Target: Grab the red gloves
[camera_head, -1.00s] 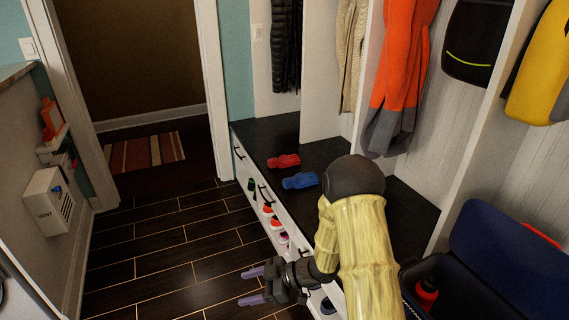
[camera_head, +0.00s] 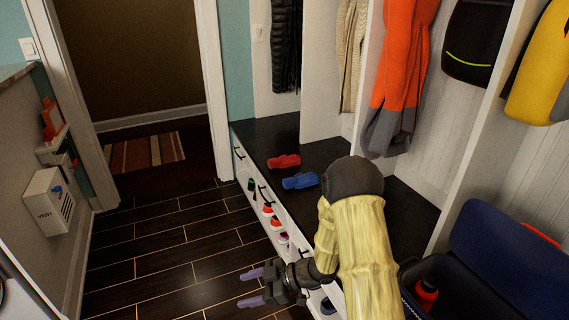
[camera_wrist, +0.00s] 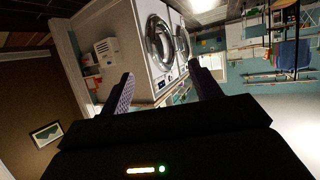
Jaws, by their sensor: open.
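The red gloves (camera_head: 284,161) lie on the dark bench top (camera_head: 262,140) in the head view, toward its far end. Blue gloves (camera_head: 300,181) lie just nearer to me on the same bench. My gripper (camera_head: 251,286) is low over the floor, to the left of the bench and nearer than the gloves, clear of both pairs. Its two purple fingers are apart with nothing between them. In the wrist view my gripper (camera_wrist: 162,88) is also open and empty, and no gloves show there.
Shoes (camera_head: 270,210) sit in cubbies under the bench. Coats, including an orange one (camera_head: 402,70), hang above it. An open dark blue cooler (camera_head: 470,270) stands at the right. The floor (camera_head: 165,245) left of the bench is clear. The wrist view shows white laundry machines (camera_wrist: 150,50).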

